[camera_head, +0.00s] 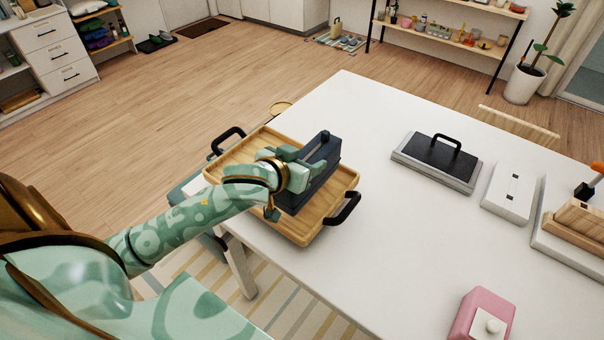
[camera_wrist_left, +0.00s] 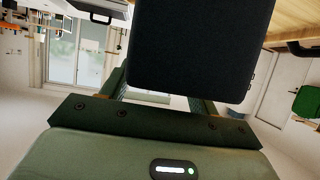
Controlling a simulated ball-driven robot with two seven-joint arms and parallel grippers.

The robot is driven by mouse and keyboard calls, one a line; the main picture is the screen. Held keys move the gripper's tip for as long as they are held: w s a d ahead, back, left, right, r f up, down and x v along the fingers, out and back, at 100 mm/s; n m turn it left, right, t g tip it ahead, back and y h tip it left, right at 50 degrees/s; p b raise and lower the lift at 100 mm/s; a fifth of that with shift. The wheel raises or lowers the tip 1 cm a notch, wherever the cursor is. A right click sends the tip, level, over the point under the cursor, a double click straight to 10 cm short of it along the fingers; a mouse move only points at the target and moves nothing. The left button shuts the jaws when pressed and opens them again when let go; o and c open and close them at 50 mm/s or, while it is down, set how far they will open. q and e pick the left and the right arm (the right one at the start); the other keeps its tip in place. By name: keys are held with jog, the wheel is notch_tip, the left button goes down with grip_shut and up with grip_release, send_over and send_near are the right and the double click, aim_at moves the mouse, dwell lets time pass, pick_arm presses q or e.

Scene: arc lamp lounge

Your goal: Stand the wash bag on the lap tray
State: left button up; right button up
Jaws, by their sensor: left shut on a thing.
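The wash bag (camera_head: 325,150) is a dark navy, boxy bag with a small knob on top. It is upright over the right part of the wooden lap tray (camera_head: 236,158), which has black handles and sits at the table's left corner. My left gripper (camera_head: 304,163) is shut on the bag from the near left side. In the left wrist view the bag (camera_wrist_left: 198,45) fills the space between the fingers, with a tray edge (camera_wrist_left: 293,18) beside it. I cannot tell whether the bag's base touches the tray. My right gripper is out of view.
The white table (camera_head: 390,230) is clear in the middle. A grey board with a black handle (camera_head: 440,157), a white box (camera_head: 510,193) and a wooden block (camera_head: 578,222) stand to the right. A pink box (camera_head: 483,316) is at the near edge.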

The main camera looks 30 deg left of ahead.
pick_arm(q)
jog(key=shift+w+a+f, duration=0.35)
jog(key=shift+f, duration=0.15)
notch_tip(320, 180, down, 4)
jog(key=shift+w+a+r+b, duration=0.1)
jog(key=shift+a+r+b, duration=0.1)
jog(key=shift+b, duration=0.65)
jog(key=shift+d+r, duration=0.1)
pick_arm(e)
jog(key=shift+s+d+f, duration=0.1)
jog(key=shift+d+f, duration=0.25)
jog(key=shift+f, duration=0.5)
pick_arm(q)
jog(key=o, duration=1.6)
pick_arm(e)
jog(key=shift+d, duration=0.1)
pick_arm(q)
jog(key=p+v, duration=0.2)
jog(key=v, duration=1)
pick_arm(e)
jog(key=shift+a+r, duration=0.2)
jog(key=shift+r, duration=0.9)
